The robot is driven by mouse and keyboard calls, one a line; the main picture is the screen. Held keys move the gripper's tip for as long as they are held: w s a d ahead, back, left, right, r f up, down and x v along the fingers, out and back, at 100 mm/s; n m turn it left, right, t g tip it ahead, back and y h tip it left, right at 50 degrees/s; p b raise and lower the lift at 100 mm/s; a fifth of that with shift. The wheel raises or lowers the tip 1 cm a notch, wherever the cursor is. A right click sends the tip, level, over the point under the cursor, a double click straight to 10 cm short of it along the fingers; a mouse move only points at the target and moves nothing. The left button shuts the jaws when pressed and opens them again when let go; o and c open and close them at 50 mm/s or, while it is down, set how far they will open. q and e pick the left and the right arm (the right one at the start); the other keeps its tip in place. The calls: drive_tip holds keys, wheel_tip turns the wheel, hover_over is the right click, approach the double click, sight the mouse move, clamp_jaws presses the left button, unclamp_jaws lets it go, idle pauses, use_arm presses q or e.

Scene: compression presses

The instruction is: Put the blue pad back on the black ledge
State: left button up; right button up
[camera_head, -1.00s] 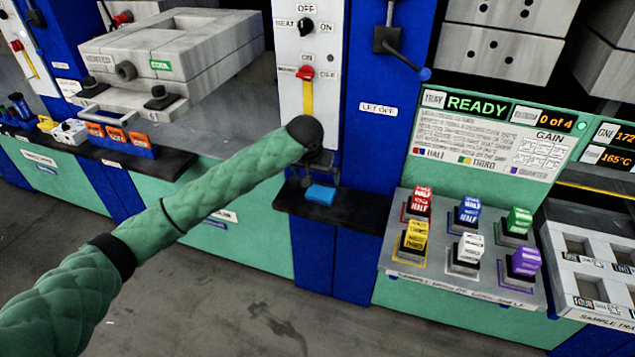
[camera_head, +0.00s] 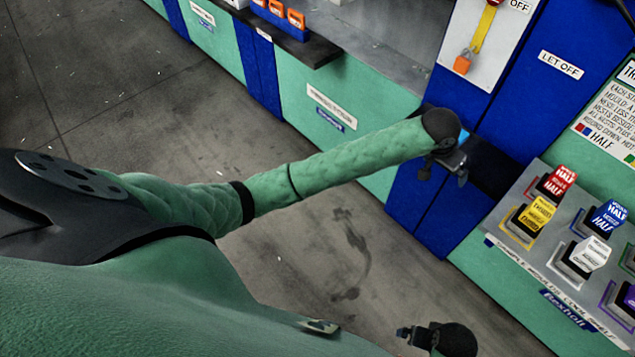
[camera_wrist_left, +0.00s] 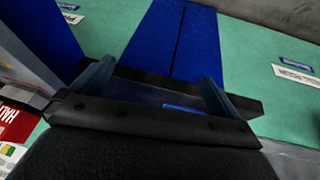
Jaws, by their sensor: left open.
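The blue pad (camera_head: 464,136) lies on the black ledge (camera_head: 492,176) in the head view, mostly hidden behind my left wrist. My left gripper (camera_head: 450,170) is at the ledge, close to the pad. In the left wrist view my left gripper (camera_wrist_left: 157,72) is open, its two fingers apart above the black ledge (camera_wrist_left: 245,105). A blue strip of the pad (camera_wrist_left: 183,103) shows low between the fingers, partly hidden by the gripper body. Whether the fingers touch the pad, I cannot tell. My right gripper (camera_head: 408,335) is low in the head view, over the floor, away from the ledge.
A blue column (camera_head: 425,205) stands below the ledge. Above it is a white switch panel (camera_head: 480,70) with an orange lock (camera_head: 463,62). At right, a grey rack (camera_head: 540,250) holds several coloured blocks. The floor (camera_head: 320,240) in front is clear.

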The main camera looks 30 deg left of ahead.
use_arm(q)
drive_tip(key=s+a+f+n, duration=0.1)
drive_tip(key=s+a+f, duration=0.2)
drive_tip(key=s+f, duration=0.5)
drive_tip(key=s+a+f, duration=0.2)
drive_tip(key=s+f, duration=0.3)
drive_tip(key=s, duration=0.4)
drive_tip(key=s+a+f, duration=0.2)
drive_tip(key=s+a, duration=0.2)
drive_tip(key=s, duration=0.2)
drive_tip(key=s+a+f+n+g+y, duration=0.1)
drive_tip(key=s+a+f, duration=0.2)
drive_tip(key=s, duration=0.4)
drive_tip(key=s+a+f+g+y, duration=0.1)
drive_tip(key=s+a+f, duration=0.2)
drive_tip(key=s+a, duration=0.2)
drive_tip(key=shift+s, duration=1.15)
